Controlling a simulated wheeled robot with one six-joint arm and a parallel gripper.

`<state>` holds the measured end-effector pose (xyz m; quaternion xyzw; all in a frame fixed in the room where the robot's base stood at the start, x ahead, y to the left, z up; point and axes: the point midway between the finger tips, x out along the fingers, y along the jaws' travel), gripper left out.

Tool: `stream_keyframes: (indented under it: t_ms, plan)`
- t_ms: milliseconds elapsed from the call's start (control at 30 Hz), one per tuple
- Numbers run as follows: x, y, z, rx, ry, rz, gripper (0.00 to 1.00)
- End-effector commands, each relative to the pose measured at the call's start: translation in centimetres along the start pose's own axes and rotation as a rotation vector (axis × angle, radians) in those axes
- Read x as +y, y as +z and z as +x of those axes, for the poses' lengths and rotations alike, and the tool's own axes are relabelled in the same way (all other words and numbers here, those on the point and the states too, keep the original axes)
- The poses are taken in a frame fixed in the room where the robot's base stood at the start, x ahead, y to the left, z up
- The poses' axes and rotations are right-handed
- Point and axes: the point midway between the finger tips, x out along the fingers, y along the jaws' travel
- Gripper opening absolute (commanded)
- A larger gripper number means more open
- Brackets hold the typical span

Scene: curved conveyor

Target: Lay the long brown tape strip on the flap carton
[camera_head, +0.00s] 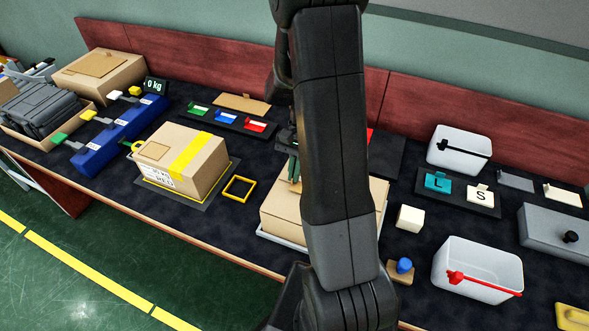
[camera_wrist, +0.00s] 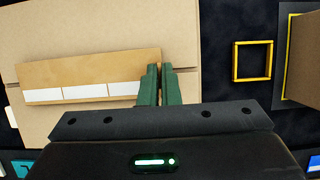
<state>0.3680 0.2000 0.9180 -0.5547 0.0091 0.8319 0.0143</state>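The long brown tape strip (camera_wrist: 85,72) shows in the wrist view, with several white segments along its near edge. It lies across the top of the flap carton (camera_wrist: 185,30), slightly slanted to the carton's edges. I cannot tell whether it touches the carton. My gripper (camera_wrist: 160,72) has its green fingers close together at the strip's right end, apparently shut on it. In the head view my gripper (camera_head: 293,165) is above the flap carton (camera_head: 280,212), and my arm hides much of the carton and the strip.
A yellow square frame (camera_head: 238,188) lies left of the carton. A carton with yellow tape (camera_head: 190,165) stands beyond it. A white cube (camera_head: 410,218), a blue-knobbed block (camera_head: 402,269) and white bins (camera_head: 478,265) stand to the right. A tray with coloured pieces (camera_head: 228,121) lies behind.

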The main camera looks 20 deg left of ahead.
Motion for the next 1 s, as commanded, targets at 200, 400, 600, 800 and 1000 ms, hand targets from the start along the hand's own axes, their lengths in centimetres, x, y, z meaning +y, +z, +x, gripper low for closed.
stream_keyframes:
  t_ms: [200, 400, 600, 800, 1000]
  plan:
    - [0.00, -0.34, 0.81, 0.000, 0.000, 0.000, 0.00]
    - [0.00, -0.34, 0.81, 0.001, 0.000, 0.000, 0.00]
    - [0.00, -0.34, 0.80, 0.001, 0.000, 0.000, 0.25]
    - [0.00, -0.34, 0.80, 0.001, 0.000, 0.000, 0.29]
    - [-0.03, -0.39, 0.24, 0.002, -0.001, 0.000, 0.29]
